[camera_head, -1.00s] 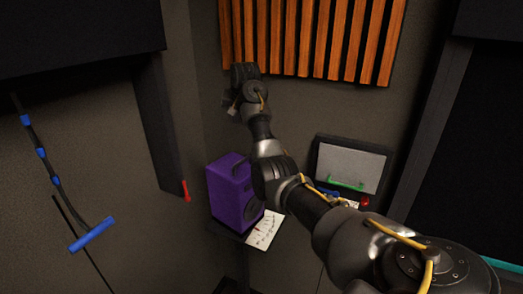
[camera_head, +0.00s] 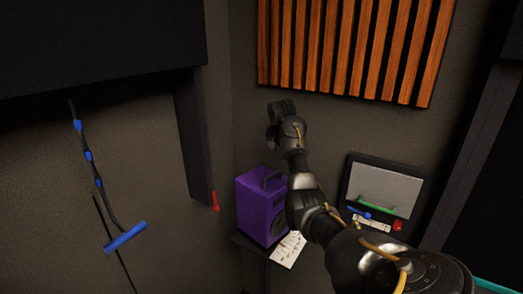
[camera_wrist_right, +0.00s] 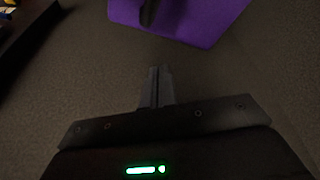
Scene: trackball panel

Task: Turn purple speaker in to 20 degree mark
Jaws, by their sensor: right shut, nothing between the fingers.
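The purple speaker (camera_head: 258,207) stands upright on a dark stand in the corner, with a handle on top and its round driver partly hidden behind my right arm. A white sheet with printed marks (camera_head: 288,250) lies at its front right; I cannot read the degree marks. My right gripper (camera_head: 271,144) is above the speaker, apart from it. In the right wrist view the fingers (camera_wrist_right: 157,72) are closed together and empty, with the purple speaker (camera_wrist_right: 185,18) beyond them at the top edge. My left gripper is not in view.
A grey panel with a green handle (camera_head: 376,206) is on the wall at the right, with a red knob (camera_head: 398,226) below. Orange slats (camera_head: 345,45) hang above. A blue T-handle (camera_head: 125,237) and a red-tipped dark post (camera_head: 215,201) are at the left.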

